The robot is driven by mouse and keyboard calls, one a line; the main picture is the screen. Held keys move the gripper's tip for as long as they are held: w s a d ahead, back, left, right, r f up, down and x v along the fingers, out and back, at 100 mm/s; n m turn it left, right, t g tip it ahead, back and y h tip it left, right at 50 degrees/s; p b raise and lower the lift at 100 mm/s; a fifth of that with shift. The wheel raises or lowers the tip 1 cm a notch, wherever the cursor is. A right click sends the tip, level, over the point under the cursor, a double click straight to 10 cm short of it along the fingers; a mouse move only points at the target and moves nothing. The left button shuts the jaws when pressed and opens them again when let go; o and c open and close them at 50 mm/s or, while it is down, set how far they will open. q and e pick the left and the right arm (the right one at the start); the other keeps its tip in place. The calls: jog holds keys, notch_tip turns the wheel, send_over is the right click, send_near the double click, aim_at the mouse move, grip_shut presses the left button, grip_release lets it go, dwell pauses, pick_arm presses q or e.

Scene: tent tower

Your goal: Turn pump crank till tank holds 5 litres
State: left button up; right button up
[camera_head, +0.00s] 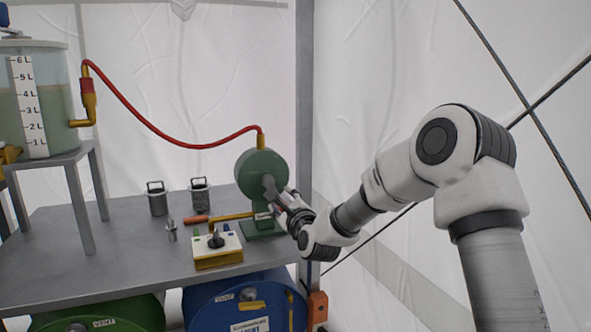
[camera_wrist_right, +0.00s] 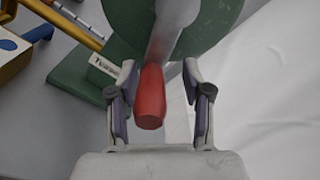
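The clear tank (camera_head: 60,105) stands on a grey stand at the left, with a white scale (camera_head: 28,105) marked 1 L to 6 L. Its murky green liquid seems to reach between the 4 L and 5 L marks. The green pump (camera_head: 258,168) stands on the table; its grey crank arm (camera_head: 271,188) points down and to the right. My right gripper (camera_head: 284,206) is at the crank's end. In the right wrist view, the red crank handle (camera_wrist_right: 150,98) lies between its two spread fingers, with a gap showing on the right side. My left gripper is out of view.
A red hose (camera_head: 165,136) joins pump and tank. On the table (camera_head: 120,235) are a yellow valve box (camera_head: 218,250), two metal canisters (camera_head: 157,198) and a small metal part (camera_head: 171,231). Green and blue drums (camera_head: 240,303) are below. A post (camera_head: 304,90) stands right of the pump.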

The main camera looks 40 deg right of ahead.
jog(key=shift+w+d+r+n+p, duration=0.15)
jog(key=shift+w+r+n+p, duration=0.2)
jog(key=shift+r+n+p, duration=0.4)
jog(key=r+n+p, duration=0.1)
jog(key=n+p, duration=0.2)
jog(key=s+d+r+n+p, duration=0.1)
jog(key=n+p, duration=0.2)
jog(key=p, duration=0.1)
jog(key=d+r+n+p, duration=0.1)
jog(key=r+n+p, duration=0.1)
jog(key=n+p, duration=0.1)
jog(key=shift+s+d, duration=0.2)
jog(key=shift+s, duration=0.1)
jog(key=shift+n+p, duration=0.55)
jog(key=shift+n, duration=0.1)
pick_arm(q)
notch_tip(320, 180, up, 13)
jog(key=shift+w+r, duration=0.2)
